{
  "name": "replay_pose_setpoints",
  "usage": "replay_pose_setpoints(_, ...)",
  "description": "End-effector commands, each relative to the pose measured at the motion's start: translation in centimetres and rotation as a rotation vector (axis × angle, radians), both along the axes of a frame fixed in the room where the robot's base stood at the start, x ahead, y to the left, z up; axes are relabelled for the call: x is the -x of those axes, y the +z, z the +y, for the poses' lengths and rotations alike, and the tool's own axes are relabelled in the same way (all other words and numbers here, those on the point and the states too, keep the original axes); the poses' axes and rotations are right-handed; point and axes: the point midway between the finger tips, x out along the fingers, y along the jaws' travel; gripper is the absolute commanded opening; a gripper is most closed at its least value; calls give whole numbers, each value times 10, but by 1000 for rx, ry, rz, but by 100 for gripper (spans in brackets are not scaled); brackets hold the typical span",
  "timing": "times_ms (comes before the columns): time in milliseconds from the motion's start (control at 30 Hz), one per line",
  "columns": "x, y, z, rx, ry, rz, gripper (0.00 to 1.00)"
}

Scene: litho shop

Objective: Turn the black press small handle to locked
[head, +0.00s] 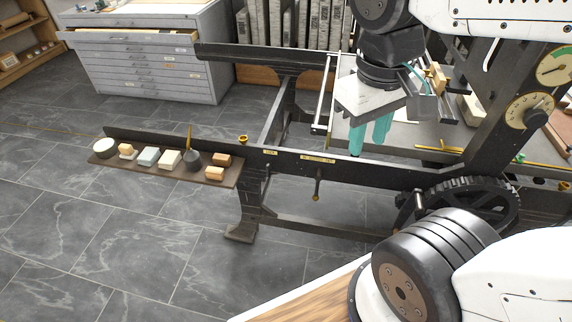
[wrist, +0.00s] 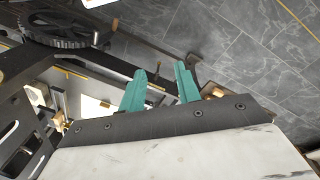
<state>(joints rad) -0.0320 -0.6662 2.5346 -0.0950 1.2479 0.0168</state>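The black press (head: 395,175) stands in front of me, its long dark side rail running across the head view. A small brass handle (head: 317,184) hangs from the rail, roughly upright, below a brass label plate (head: 318,159) too small to read. My gripper (head: 369,135) points down above the press bed, to the right of and higher than the handle, apart from it. Its two teal fingers are spread with nothing between them; they also show in the wrist view (wrist: 160,70). The rail passes behind the fingertips there. I cannot tell which handle position is locked.
A toothed black gear wheel (head: 470,207) sits at the press's right, near dials (head: 530,113). A side shelf (head: 218,180) holds several blocks and a dark cup. A grey drawer cabinet (head: 160,60) stands behind. The tiled floor (head: 130,245) at front left is clear.

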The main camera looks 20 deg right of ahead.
Motion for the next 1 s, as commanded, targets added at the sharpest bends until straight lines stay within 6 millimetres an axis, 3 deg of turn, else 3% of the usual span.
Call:
replay_pose_setpoints(300,-63,-29,-43,380,216,338,33)
replay_pose_setpoints(567,-136,-63,-60,722,454,560,33)
replay_pose_setpoints(767,-199,-105,-55,986,672,684,33)
replay_pose_setpoints(1000,-267,-181,-24,1296,974,766,33)
